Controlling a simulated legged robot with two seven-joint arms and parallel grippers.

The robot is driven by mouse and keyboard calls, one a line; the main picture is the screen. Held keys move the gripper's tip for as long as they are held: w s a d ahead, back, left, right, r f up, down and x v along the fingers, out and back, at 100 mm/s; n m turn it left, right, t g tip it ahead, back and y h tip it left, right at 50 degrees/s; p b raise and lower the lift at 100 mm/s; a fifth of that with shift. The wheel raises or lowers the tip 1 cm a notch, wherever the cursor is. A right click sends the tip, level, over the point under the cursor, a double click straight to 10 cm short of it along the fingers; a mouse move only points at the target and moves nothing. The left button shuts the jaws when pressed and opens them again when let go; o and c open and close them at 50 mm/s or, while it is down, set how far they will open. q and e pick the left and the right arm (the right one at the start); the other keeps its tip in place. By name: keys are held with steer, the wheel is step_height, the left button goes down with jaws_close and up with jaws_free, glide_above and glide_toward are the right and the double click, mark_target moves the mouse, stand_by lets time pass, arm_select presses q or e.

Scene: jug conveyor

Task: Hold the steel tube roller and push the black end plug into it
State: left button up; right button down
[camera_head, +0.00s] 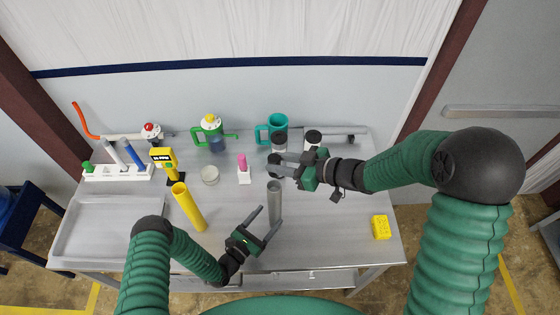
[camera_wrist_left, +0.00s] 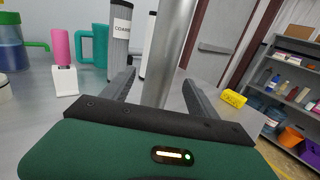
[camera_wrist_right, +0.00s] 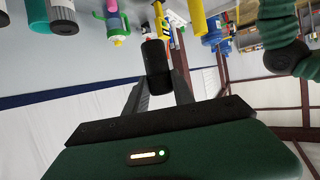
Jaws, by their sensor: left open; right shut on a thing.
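The steel tube roller (camera_head: 275,200) stands upright on the bench near the front middle. My left gripper (camera_head: 268,218) is open, with a finger on either side of the tube's lower part; the tube (camera_wrist_left: 168,55) also rises between the open fingers in the left wrist view. My right gripper (camera_head: 277,170) is shut on the black end plug (camera_wrist_right: 157,62), a short dark cylinder. It holds the plug above the bench, behind and near the tube's top in the head view. Whether plug and tube are exactly in line I cannot tell.
A yellow tube (camera_head: 188,207) stands to the left, beside an empty metal tray (camera_head: 65,228). A teal mug (camera_head: 277,122), labelled cylinders (camera_head: 313,137) and a green-handled jug (camera_head: 211,135) stand at the back. A yellow block (camera_head: 381,227) lies at right; bench around it is clear.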

steer(key=shift+w+a, duration=0.1)
steer(key=shift+a, duration=0.1)
arm_select(q)
steer(key=x, duration=0.7)
steer(key=shift+w+d, duration=0.2)
steer(key=shift+d, duration=0.05)
arm_select(e)
steer(key=shift+d, duration=0.25)
arm_select(q)
steer(key=shift+a, duration=0.15)
steer(key=c, duration=0.8)
arm_select(e)
steer(key=shift+a, duration=0.2)
arm_select(q)
jaws_close()
arm_select(e)
steer(key=shift+d, duration=0.1)
arm_select(q)
steer(key=o, duration=0.8)
jaws_free()
